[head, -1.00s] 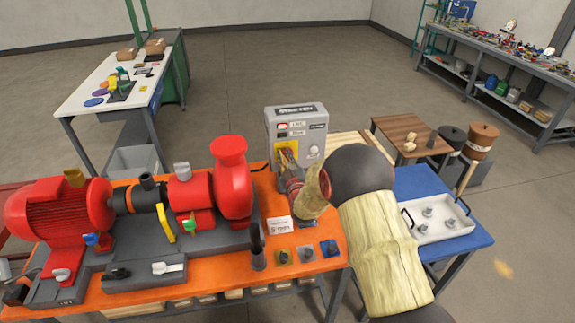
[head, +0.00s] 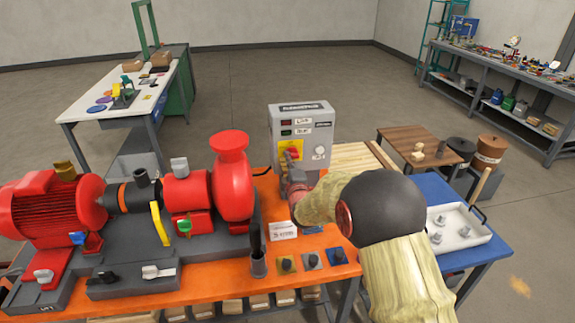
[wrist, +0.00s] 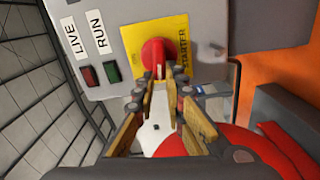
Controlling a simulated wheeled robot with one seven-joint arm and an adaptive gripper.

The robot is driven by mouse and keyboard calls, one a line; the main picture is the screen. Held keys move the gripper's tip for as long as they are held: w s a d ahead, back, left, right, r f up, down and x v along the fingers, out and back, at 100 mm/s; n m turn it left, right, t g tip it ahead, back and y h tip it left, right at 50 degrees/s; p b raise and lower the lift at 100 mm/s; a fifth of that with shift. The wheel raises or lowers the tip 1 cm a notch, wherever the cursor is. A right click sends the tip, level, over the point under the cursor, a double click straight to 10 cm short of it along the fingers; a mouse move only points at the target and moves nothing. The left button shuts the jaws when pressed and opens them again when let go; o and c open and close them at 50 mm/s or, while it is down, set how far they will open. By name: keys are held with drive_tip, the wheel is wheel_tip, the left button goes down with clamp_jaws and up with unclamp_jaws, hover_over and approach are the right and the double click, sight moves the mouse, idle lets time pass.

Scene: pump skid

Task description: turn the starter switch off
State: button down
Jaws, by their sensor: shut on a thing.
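The starter switch is a red rotary handle (wrist: 158,58) on a yellow plate (wrist: 188,30) labelled STARTER, on the front of a grey control box (head: 303,115). In the wrist view my gripper (wrist: 159,75) has its two fingers on either side of the handle's end, shut on it. The handle's grip end lies between the fingertips. In the head view my gripper (head: 291,165) reaches the yellow plate from below, and my arm hides part of it. A red lamp and a green lamp (wrist: 111,70) sit beside the LIVE and RUN labels. Whether either is lit is unclear.
A red pump (head: 232,180) and motor (head: 50,208) stand on the orange bench left of the box. Small square plates with knobs (head: 312,262) lie at its front. A white tray (head: 455,228) sits on a blue table at the right.

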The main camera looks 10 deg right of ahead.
drive_tip(key=shift+f+n+b, duration=0.2)
drive_tip(key=shift+n+b, duration=0.2)
drive_tip(key=shift+n, duration=0.3)
drive_tip(key=c, duration=1.9)
unclamp_jaws()
drive_tip(key=shift+o, duration=0.3)
drive_tip(key=s, duration=1.2)
